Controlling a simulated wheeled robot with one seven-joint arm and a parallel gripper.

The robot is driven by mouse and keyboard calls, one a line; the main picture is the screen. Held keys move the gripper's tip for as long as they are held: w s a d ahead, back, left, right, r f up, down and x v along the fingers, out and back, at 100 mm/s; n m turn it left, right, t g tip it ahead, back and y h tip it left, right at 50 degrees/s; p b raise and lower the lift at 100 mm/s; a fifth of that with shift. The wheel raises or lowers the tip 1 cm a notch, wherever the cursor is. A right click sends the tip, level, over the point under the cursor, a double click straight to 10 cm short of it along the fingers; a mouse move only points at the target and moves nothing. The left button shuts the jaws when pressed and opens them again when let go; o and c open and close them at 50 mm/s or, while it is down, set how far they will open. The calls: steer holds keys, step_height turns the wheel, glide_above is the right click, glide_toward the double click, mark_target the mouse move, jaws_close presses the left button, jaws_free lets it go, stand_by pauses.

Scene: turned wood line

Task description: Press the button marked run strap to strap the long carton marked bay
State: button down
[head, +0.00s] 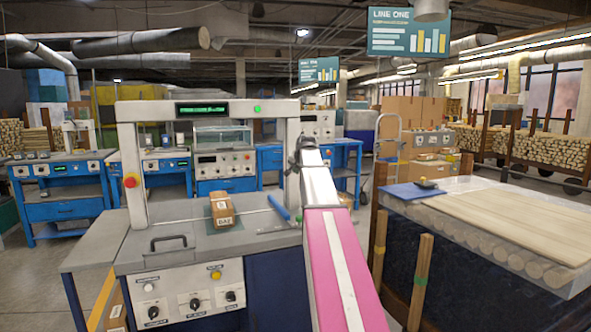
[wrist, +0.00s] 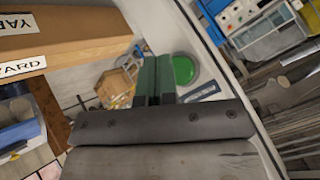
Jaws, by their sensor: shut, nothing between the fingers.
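A grey strapping machine (head: 140,250) with a white arch stands ahead in the head view. The front panel has a yellow button (head: 215,275) and knobs, with captions I cannot read. My gripper (head: 305,145) is at the arch's right post, small and dark. In the wrist view its green fingers (wrist: 153,75) are together and empty. A round green disc (wrist: 184,69) on a pale surface shows just right of the fingertips; contact cannot be told. Its marking is not legible.
A red button (head: 130,181) is on the left post and a green lamp (head: 257,108) on the crossbar. A blue tool (head: 280,208) lies right of the carton. A carton labelled YARD (wrist: 90,58) fills the wrist view's upper left. A wood-covered table (head: 500,215) stands right.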

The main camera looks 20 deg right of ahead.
steer(key=s, duration=0.5)
steer(key=shift+d, duration=0.1)
stand_by(0.7)
